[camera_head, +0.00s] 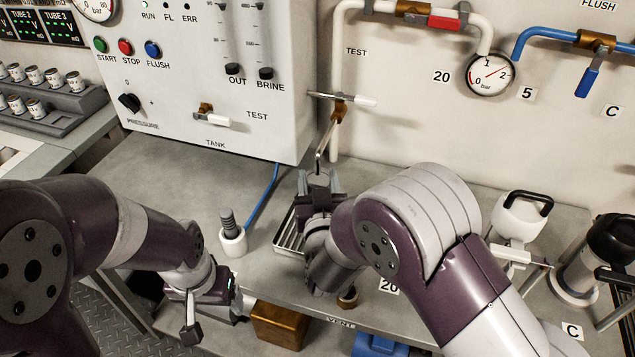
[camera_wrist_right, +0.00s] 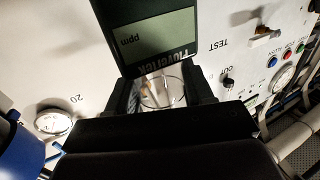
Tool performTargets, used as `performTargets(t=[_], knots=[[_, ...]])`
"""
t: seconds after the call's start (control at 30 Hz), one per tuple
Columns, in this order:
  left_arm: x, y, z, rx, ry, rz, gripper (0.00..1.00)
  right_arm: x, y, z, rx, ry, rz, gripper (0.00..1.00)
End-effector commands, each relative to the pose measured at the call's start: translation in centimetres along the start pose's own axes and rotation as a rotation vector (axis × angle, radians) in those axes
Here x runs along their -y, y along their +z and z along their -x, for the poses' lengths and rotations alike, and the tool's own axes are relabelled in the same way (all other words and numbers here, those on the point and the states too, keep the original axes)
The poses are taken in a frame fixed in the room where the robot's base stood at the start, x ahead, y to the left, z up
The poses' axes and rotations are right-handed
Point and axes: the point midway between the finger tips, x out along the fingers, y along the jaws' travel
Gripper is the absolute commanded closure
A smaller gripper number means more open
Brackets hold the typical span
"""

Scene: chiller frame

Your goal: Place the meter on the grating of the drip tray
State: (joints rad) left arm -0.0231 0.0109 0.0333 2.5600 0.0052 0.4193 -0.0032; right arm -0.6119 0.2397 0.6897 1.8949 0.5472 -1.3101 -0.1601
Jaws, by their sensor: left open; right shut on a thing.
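The meter (camera_wrist_right: 160,38), dark with a grey-green display reading "ppm", is at the top of the right wrist view. A clear glass piece (camera_wrist_right: 160,90) shows below its lettered edge, between the jaws. My right gripper (camera_head: 320,184) is shut on the meter, below the tap spout and over the back of the drip tray. The head view shows little of the meter behind the gripper. The drip tray (camera_head: 287,236) has a slatted grating; my right gripper and forearm hide much of it. My left gripper (camera_head: 193,325) is open and empty, low near the counter's front edge.
A white holder with a grey ribbed stopper (camera_head: 231,236) stands left of the tray, near a blue hose (camera_head: 263,194). The tap (camera_head: 338,108) hangs above my right gripper. A white jug (camera_head: 520,216) stands at right.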

Motion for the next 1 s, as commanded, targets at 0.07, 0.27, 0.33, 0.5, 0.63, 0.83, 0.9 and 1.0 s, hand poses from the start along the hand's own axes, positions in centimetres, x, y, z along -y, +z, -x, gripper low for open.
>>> performTargets(t=[0.07, 0.27, 0.33, 0.5, 0.63, 0.83, 0.9, 1.0], knots=[[0.0, 0.0, 0.0, 0.0, 0.0, 0.0, 0.21, 0.1, 0.5, 0.1, 0.003, -0.003, 0.001, 1.0], [0.0, 0.0, -0.1, 0.0, 0.0, 0.0, 0.21, 0.1, 0.5, 0.2, 0.002, -0.003, 0.001, 1.0], [0.0, 0.1, -0.4, 0.0, 0.0, 0.0, 0.21, 0.1, 0.8, 0.2, 0.002, -0.002, 0.001, 1.0], [0.0, 0.0, -0.3, 0.0, 0.0, 0.0, 0.21, 0.1, 0.8, 0.2, 0.003, -0.002, 0.001, 0.23], [0.0, 0.0, -0.3, 0.0, 0.0, 0.0, 0.21, 0.1, 0.8, 0.2, 0.003, -0.003, 0.002, 0.23], [0.0, 0.0, 0.1, 0.0, 0.0, 0.0, 0.21, 0.2, 0.4, 0.6, 0.004, -0.004, 0.002, 0.23], [0.0, 0.0, 0.0, 0.0, 0.0, 0.0, 0.21, 0.3, 0.5, 1.8, 0.005, -0.006, 0.002, 0.23], [0.0, 0.0, -0.1, 0.0, 0.0, 0.0, 0.21, 0.3, 0.4, 4.2, 0.004, -0.007, 0.003, 0.23]])
